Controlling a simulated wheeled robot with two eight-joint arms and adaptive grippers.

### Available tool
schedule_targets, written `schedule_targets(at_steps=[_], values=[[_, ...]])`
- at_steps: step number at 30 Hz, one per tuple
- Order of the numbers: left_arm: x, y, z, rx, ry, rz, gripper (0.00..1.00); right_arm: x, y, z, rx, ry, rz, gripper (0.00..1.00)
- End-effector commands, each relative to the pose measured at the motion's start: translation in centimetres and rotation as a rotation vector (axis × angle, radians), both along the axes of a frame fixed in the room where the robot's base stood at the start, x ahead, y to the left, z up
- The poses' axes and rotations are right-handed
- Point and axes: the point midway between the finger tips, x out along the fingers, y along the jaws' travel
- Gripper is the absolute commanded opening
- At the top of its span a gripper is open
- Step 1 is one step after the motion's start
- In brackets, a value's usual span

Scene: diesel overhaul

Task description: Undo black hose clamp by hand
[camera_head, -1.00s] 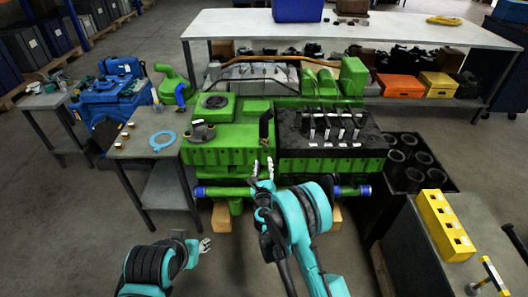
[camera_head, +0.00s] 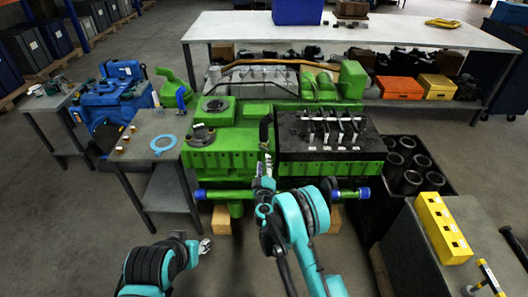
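A green engine block (camera_head: 225,160) stands in the middle, with a black upright hose (camera_head: 264,133) rising from its front beside the black top section. The clamp on the hose is too small to make out. My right gripper (camera_head: 264,164) is just below the hose at the engine's front, its fingers pointing up. The fingers look close together, and I cannot tell whether they touch the hose or hold anything. My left gripper (camera_head: 205,246) is low at the left, away from the engine, with its fingers apart and empty.
A small grey table (camera_head: 140,147) with a blue ring (camera_head: 163,143) stands left of the engine. A crate of black cylinders (camera_head: 410,165) and a grey bench with a yellow block (camera_head: 442,228) are at the right. A long white table (camera_head: 400,28) is behind.

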Motion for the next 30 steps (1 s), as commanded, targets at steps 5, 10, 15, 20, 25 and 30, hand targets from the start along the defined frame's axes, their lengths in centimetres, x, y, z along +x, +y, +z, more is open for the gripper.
schedule_targets(at_steps=[5, 10, 15, 20, 25, 30], values=[[0.0, 0.0, -0.8, 0.0, 0.0, 0.0, 0.4, 2.1, 0.0, -0.2, 0.01, 0.0, -0.001, 0.34], [0.0, 0.0, -1.7, 0.0, 0.0, 0.0, 0.4, 5.0, -0.1, -0.3, 0.009, 0.001, -0.001, 0.34], [0.0, 0.0, -2.3, 0.0, 0.0, 0.0, 0.4, 7.0, 0.0, -0.2, 0.008, 0.0, 0.0, 0.34], [0.0, 0.0, -2.3, 0.0, 0.0, 0.0, 0.4, 7.6, 0.0, -0.1, 0.008, 0.0, 0.0, 0.34], [0.0, 0.0, -2.3, 0.0, 0.0, 0.0, 0.4, 7.6, 0.0, 0.0, 0.008, 0.0, 0.0, 0.34], [0.0, 0.0, -2.3, 0.0, 0.0, 0.0, 0.4, 7.6, 0.0, 0.0, 0.008, 0.0, 0.0, 0.0]])
